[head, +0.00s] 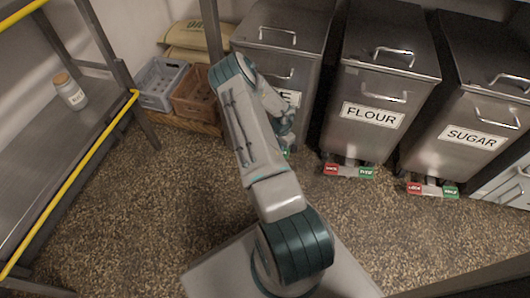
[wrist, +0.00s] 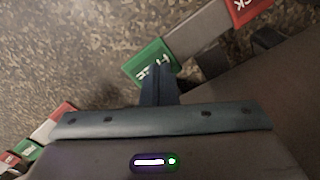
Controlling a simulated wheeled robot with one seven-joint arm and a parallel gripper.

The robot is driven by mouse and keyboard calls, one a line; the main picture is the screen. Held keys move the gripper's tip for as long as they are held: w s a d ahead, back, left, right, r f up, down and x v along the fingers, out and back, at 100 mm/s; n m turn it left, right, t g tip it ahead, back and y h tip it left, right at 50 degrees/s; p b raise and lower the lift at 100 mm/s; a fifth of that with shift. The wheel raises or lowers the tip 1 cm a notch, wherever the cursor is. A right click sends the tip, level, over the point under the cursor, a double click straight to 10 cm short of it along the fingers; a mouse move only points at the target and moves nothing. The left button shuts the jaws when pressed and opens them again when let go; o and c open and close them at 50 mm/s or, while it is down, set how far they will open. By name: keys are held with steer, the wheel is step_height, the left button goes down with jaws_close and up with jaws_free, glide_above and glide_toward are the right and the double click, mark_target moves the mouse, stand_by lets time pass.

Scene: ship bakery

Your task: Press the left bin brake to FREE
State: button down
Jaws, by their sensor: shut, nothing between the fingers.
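The left metal bin (head: 270,62) stands behind my arm; its label is mostly hidden. In the wrist view, its brake has a green FREE pad (wrist: 140,62) and a red pad (wrist: 250,9) joined by a grey bar (wrist: 197,32). Only a sliver of green shows past my arm in the head view. My gripper (wrist: 156,74) is shut and empty. Its fingertips overlap the lower right of the green pad and cover part of its lettering. I cannot tell whether they touch it or hover just over it.
The FLOUR bin (head: 378,82) and SUGAR bin (head: 473,105) stand to the right, each with red and green brake pads at its foot. Crates (head: 157,86) and sacks are at the back left. A shelf rack (head: 60,125) stands left. The speckled floor in front is clear.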

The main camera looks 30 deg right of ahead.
steer(key=shift+f+b, duration=1.4)
steer(key=shift+f, duration=0.25)
stand_by(0.7)
steer(key=shift+r, duration=0.1)
steer(key=shift+r+p, duration=2.1)
steer(key=shift+r, duration=1.35)
